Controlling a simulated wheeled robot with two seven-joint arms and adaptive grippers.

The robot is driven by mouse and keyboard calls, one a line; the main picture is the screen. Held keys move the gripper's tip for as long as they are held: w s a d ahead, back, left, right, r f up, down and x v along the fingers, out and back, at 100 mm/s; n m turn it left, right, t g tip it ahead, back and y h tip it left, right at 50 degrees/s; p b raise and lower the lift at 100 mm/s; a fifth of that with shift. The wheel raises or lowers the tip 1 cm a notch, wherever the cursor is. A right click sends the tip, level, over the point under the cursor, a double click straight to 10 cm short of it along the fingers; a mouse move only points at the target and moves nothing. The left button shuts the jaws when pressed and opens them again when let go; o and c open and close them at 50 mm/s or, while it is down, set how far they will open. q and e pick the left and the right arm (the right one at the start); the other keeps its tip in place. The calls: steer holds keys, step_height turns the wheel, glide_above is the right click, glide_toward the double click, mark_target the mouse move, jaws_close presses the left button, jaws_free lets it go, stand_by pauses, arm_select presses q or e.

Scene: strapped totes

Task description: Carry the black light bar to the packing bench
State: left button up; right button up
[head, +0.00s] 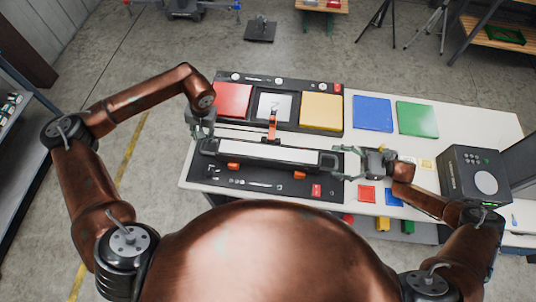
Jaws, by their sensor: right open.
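The black light bar (268,153), with a long white panel along its top, lies level over a black board at the front left of a white-topped table (470,122). I cannot tell whether it rests on the board or is slightly above it. My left gripper (204,133) is at the bar's left end, pointing down; its fingers are too small and hidden to judge. My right gripper (343,163) is open at the bar's right end, its fingers pointing left around or beside that end. Which table is the packing bench is not clear.
Behind the bar, a black board holds red (232,100), white (275,106) and yellow (321,111) panels. Blue (372,113) and green (417,119) panels lie to the right. A dark box (474,174) stands at the table's right. A shelf (18,150) stands far left, with open floor between.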

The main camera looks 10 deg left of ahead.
mark_target(202, 144)
arm_select(q)
steer(key=f, duration=0.2)
steer(key=a+f, duration=0.1)
steer(key=f, duration=0.4)
steer(key=shift+s+a+f, duration=0.1)
steer(key=shift+a, duration=0.25)
arm_select(e)
steer(key=a, duration=0.7)
steer(key=shift+a, duration=0.3)
arm_select(q)
jaws_close()
arm_select(e)
steer(key=c, duration=0.8)
jaws_close()
arm_select(q)
steer(key=shift+r, duration=0.2)
arm_select(e)
steer(key=shift+w+r, duration=0.1)
steer(key=shift+r, duration=0.1)
